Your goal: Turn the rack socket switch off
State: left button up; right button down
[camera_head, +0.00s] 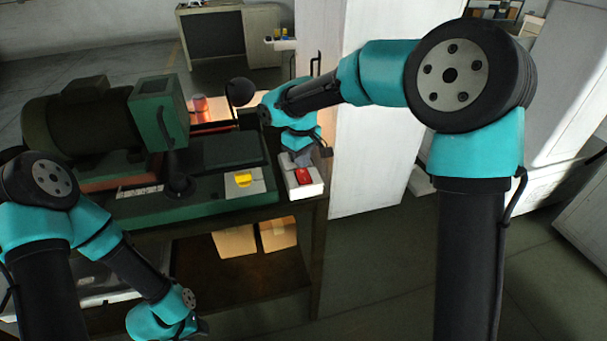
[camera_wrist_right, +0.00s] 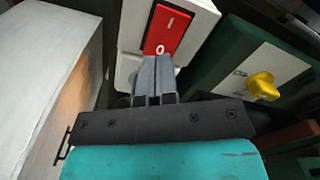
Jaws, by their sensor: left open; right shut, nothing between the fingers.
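The rack socket switch is a red rocker (camera_head: 303,175) on a white box (camera_head: 313,190) at the right end of the bench. In the right wrist view the red rocker (camera_wrist_right: 167,28) shows a line mark and an O mark, with the O nearer my fingers. My right gripper (camera_wrist_right: 155,62) is shut and empty, its fingertips at the O end of the rocker. I cannot tell whether they touch it. It also shows above the switch in the head view (camera_head: 301,160). My left gripper (camera_head: 200,328) is low at the bottom edge, away from the switch, its fingers mostly hidden.
A yellow knob (camera_head: 243,180) on a pale plate sits just left of the switch; it also shows in the right wrist view (camera_wrist_right: 262,86). A green machine (camera_head: 160,115) fills the bench's left. A white cabinet (camera_head: 375,150) stands close on the right. Cardboard boxes (camera_head: 235,241) lie below.

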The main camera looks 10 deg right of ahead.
aim_at(302, 171)
jog(key=shift+f, duration=1.15)
dwell(0.9)
jog(key=shift+r, duration=3.5)
